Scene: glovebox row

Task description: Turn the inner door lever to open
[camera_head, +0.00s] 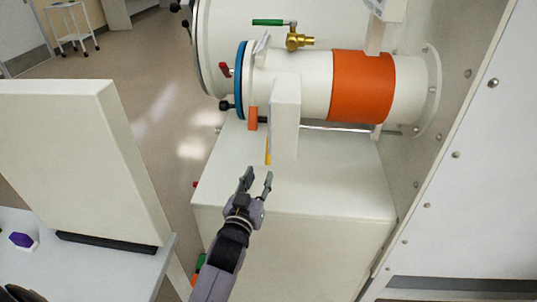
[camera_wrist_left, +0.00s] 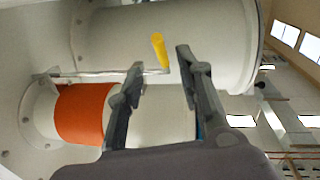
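A lever with a yellow grip (camera_head: 268,152) shows in the head view beside the white upright post, which hides part of it. In the left wrist view the yellow grip (camera_wrist_left: 159,48) stands at the end of a thin metal rod (camera_wrist_left: 100,75) running along the chamber. I take this as the inner door lever. My left gripper (camera_head: 258,180) is open and empty, just in front of the grip in the head view. In the left wrist view the grip appears between and beyond the spread fingertips (camera_wrist_left: 160,68), with no contact visible.
A white cylindrical chamber (camera_head: 300,82) with an orange band (camera_head: 362,86) and blue ring (camera_head: 240,80) lies above a white box (camera_head: 310,190). A white post (camera_head: 285,115) stands close to the grip. A brass valve (camera_head: 297,38) with a green handle sits on top.

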